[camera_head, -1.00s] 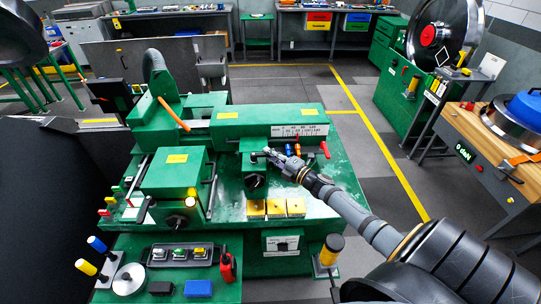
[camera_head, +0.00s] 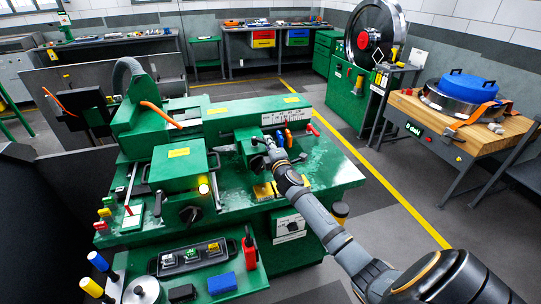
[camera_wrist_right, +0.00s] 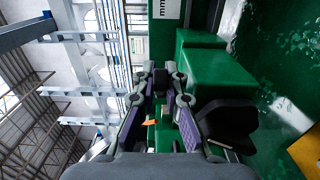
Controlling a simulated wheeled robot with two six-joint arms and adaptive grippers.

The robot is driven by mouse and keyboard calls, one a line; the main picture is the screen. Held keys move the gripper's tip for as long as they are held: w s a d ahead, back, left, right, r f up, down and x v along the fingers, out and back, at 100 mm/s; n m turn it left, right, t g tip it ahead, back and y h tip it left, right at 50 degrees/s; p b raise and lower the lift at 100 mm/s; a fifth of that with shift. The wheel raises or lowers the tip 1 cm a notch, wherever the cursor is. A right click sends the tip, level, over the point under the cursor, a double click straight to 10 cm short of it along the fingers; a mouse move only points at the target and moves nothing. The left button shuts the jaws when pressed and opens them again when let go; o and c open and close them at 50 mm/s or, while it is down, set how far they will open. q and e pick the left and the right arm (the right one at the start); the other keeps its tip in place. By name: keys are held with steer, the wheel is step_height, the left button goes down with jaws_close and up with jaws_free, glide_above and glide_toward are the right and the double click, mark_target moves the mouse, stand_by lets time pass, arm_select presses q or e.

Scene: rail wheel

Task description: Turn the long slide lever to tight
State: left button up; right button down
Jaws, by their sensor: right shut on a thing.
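The green machine (camera_head: 190,225) fills the middle of the head view, with a long slide housing (camera_head: 250,122) bearing a pale scale (camera_head: 283,117). My right gripper (camera_head: 262,142) is at the front of the slide, at a lever whose shape is mostly hidden by the fingers. In the right wrist view the gripper (camera_wrist_right: 160,82) is shut on a small dark piece between its fingertips, apparently the lever's end. Which position the lever is in cannot be read. My left gripper is not in view.
Blue (camera_head: 280,139), orange (camera_head: 289,138) and red (camera_head: 313,130) small handles stand just right of the gripper. A dark knob (camera_head: 190,214) is on the front. A wooden bench (camera_head: 440,120) stands right, with clear floor between.

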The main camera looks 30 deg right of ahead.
mark_target(261, 155)
steer(key=a+m+g+h+b, duration=0.1)
steer(key=m+g+h+b, duration=0.1)
steer(key=h+b, duration=0.1)
steer(key=a+m+g+h+b, duration=0.1)
steer(key=m+g+h+b, duration=0.1)
steer(key=m+h+b, duration=0.1)
steer(key=a+m+g+h+b, duration=0.2)
steer(key=h+b, duration=0.1)
steer(key=b, duration=0.2)
steer(key=shift+s+f+g, duration=0.3)
arm_select(q)
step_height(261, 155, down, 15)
steer(key=b, duration=0.2)
arm_select(e)
steer(key=shift+a+r+m+g+h, duration=0.15)
steer(key=shift+m+g+h, duration=0.25)
steer(key=shift+m+g, duration=0.15)
steer(key=shift+a+r+m+g+h, duration=0.1)
steer(key=shift+a+m+g+h, duration=0.05)
steer(key=shift+m+g+h, duration=0.35)
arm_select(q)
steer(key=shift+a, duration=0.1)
arm_select(e)
steer(key=c, duration=1.7)
jaws_free()
